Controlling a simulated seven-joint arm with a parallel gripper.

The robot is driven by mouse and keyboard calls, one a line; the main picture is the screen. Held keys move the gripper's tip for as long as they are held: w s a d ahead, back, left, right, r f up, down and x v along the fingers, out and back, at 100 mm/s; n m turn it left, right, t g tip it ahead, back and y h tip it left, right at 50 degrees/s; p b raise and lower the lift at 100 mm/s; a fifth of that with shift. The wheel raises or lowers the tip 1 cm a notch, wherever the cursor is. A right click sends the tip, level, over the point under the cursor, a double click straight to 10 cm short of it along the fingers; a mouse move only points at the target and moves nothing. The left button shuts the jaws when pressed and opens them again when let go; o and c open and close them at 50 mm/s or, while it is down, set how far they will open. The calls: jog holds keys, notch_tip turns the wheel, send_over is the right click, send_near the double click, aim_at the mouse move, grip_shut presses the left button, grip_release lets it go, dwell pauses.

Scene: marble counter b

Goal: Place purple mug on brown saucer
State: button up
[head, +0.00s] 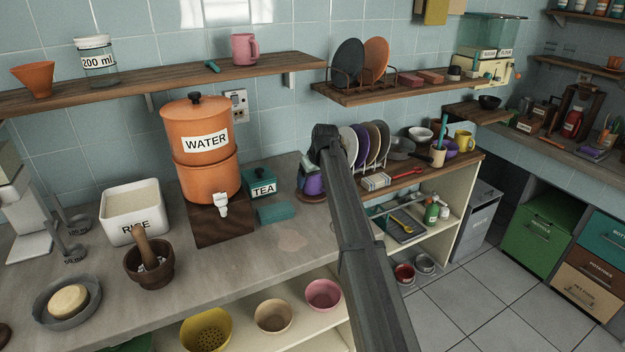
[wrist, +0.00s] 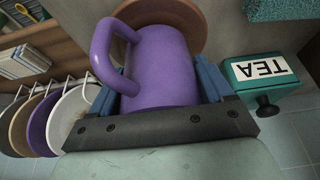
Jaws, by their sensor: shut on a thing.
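The purple mug (head: 314,186) is at the back of the marble counter, partly hidden by my arm in the head view. In the wrist view the purple mug (wrist: 160,68) sits between the two blue fingers of my gripper (wrist: 170,85), its handle to the upper left. My gripper, shut on the mug, also shows in the head view (head: 308,166). The brown saucer (wrist: 185,14) shows behind the mug in the wrist view, and its edge shows under the mug in the head view (head: 312,199). I cannot tell whether the mug's base touches the saucer.
The teal tea box (head: 261,182) stands close to the left of the mug, near the orange water dispenser (head: 200,150). A rack of plates (head: 366,145) stands close on the right. A wooden shelf (head: 200,78) runs above.

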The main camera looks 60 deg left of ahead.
jog(key=shift+f, duration=0.15)
jog(key=o, duration=1.2)
jog(key=shift+o, duration=0.2)
jog(key=v, duration=1.2)
